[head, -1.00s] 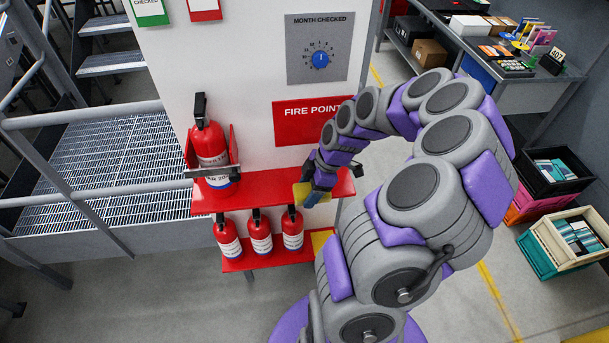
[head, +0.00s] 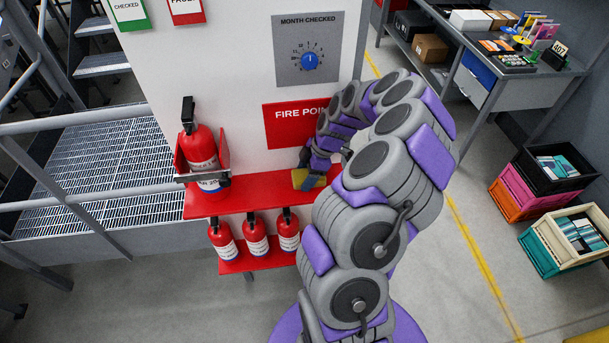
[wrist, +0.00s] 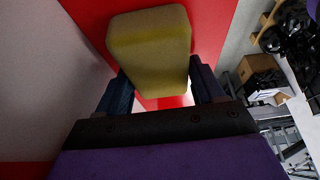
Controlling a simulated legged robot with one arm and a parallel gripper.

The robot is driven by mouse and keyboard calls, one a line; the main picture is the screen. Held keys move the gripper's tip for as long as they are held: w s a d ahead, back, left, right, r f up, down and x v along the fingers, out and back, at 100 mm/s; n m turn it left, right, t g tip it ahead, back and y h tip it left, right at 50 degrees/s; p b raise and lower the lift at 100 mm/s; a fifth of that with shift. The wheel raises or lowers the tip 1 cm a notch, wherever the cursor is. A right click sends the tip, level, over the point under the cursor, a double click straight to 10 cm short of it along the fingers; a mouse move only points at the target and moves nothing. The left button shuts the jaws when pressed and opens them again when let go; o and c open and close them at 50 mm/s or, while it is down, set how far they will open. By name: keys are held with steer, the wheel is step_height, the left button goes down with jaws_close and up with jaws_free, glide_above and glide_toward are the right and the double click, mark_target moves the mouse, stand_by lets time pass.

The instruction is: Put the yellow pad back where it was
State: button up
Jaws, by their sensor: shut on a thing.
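The yellow pad (wrist: 150,48) is a rounded block. In the wrist view it sits between the two dark fingers of my gripper (wrist: 160,85), which is shut on it. In the head view my gripper (head: 310,178) holds the pad close to the right part of the red upper shelf (head: 258,192), below the red FIRE POINT sign (head: 296,123). The pad is small and partly covered by the fingers there. I cannot tell whether it touches the shelf. My arm hides the right ends of both shelves.
A large red extinguisher (head: 201,150) stands in a bracket at the upper shelf's left. Several small extinguishers (head: 256,236) stand on the red lower shelf (head: 238,265). A dial panel (head: 318,48) is above. Crates (head: 545,240) and a bench (head: 480,65) are at right.

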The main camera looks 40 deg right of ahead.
steer(key=shift+d+f, duration=0.1)
steer(key=shift+d, duration=0.05)
steer(key=shift+c, duration=0.5)
steer(key=shift+s, duration=0.1)
steer(key=o, duration=1.1)
steer(key=a, duration=0.2)
steer(key=shift+a+r, duration=0.2)
steer(key=shift+a, duration=0.1)
steer(key=shift+d, duration=0.7)
steer(key=v, duration=1.1)
steer(key=s+a+r+m+g, duration=0.15)
steer(key=a+r, duration=0.25)
steer(key=a, duration=0.4)
steer(key=s+a+r+h, duration=0.15)
steer(key=a+r, duration=0.25)
steer(key=a, duration=0.4)
steer(key=s+a+r+m+g+y, duration=0.1)
steer(key=s+a+r, duration=0.15)
steer(key=a, duration=0.55)
steer(key=s+a+m+g+h, duration=0.1)
steer(key=s+a+m, duration=0.2)
steer(key=s, duration=0.6)
steer(key=s+a+f+m+h, duration=0.1)
steer(key=s+a+m+h, duration=0.1)
steer(key=s+m, duration=0.4)
steer(key=s+a, duration=0.1)
steer(key=s, duration=0.3)
steer(key=shift+f+g, duration=0.15)
steer(key=shift+g, duration=0.2)
